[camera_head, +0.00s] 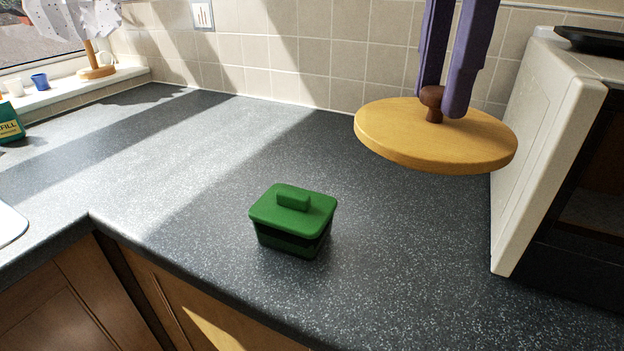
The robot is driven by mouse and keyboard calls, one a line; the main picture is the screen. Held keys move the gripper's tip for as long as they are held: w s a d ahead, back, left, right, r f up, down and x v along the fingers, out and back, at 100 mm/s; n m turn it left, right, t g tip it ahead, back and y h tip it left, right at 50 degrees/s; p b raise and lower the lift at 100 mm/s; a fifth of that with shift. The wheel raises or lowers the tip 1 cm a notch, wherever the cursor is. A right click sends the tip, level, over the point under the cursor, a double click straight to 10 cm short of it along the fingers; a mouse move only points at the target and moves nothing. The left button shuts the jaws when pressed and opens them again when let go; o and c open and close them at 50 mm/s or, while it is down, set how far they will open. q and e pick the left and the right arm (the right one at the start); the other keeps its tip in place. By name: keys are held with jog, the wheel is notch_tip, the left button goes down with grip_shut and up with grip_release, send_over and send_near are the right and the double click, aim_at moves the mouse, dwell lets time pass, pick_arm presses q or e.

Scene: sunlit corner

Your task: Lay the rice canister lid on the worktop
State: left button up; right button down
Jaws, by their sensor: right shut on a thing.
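The lid (390,132) is a round, flat, light-wood disc with a dark brown knob (433,104) on top. It is at the upper right of the head view. My right gripper (445,100) has two purple fingers that come down from above and are shut on the knob. The lid appears to hang above the grey speckled worktop (400,250), close to level. My left gripper is not in view. No rice canister shows in this view.
A green lidded box (292,220) stands on the worktop left of the lid. A white microwave-like appliance (545,130) stands close at the right. A tiled wall (310,60) runs behind. The worktop between box and appliance, and left of the box, is clear.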

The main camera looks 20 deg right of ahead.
jog(key=shift+d+f+n, duration=0.15)
jog(key=shift+f+n, duration=0.1)
jog(key=shift+n, duration=0.15)
jog(key=shift+f, duration=0.35)
notch_tip(320, 180, down, 19)
jog(key=shift+f+b, duration=0.15)
jog(key=shift+b, duration=1.05)
jog(key=c, duration=0.6)
grip_release()
jog(key=shift+f, duration=0.1)
jog(key=shift+o, duration=0.2)
